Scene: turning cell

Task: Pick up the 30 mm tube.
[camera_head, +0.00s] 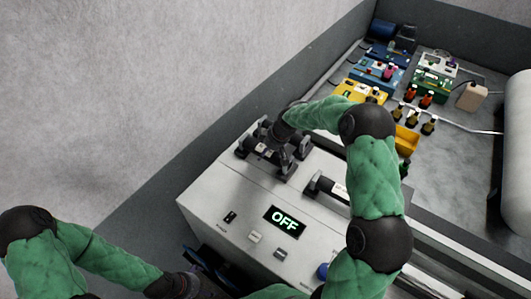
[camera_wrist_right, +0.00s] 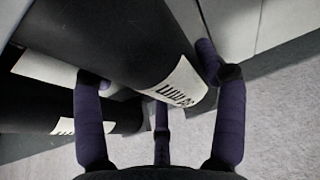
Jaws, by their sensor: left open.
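In the right wrist view a thick black tube (camera_wrist_right: 110,35) with a white label runs down from the upper left. The label ends in "mm", but its number is not clear to me. My right gripper (camera_wrist_right: 160,85) has its purple fingers on either side of this tube's end; firm contact is unclear. A second labelled black tube (camera_wrist_right: 120,115) lies lower left. In the head view my right gripper (camera_head: 283,133) is over a dark labelled tube (camera_head: 262,149) at the back of the white machine. Another dark tube (camera_head: 326,186) lies nearer. My left gripper (camera_head: 190,286) is at the bottom edge, partly hidden.
The white machine (camera_head: 225,190) has a lit OFF display (camera_head: 285,221) and small buttons. Behind it, a grey surface holds blue, yellow and green trays (camera_head: 432,84) and several small bottles. A large white cylinder (camera_head: 517,150) stands at the right. A wall rises at the left.

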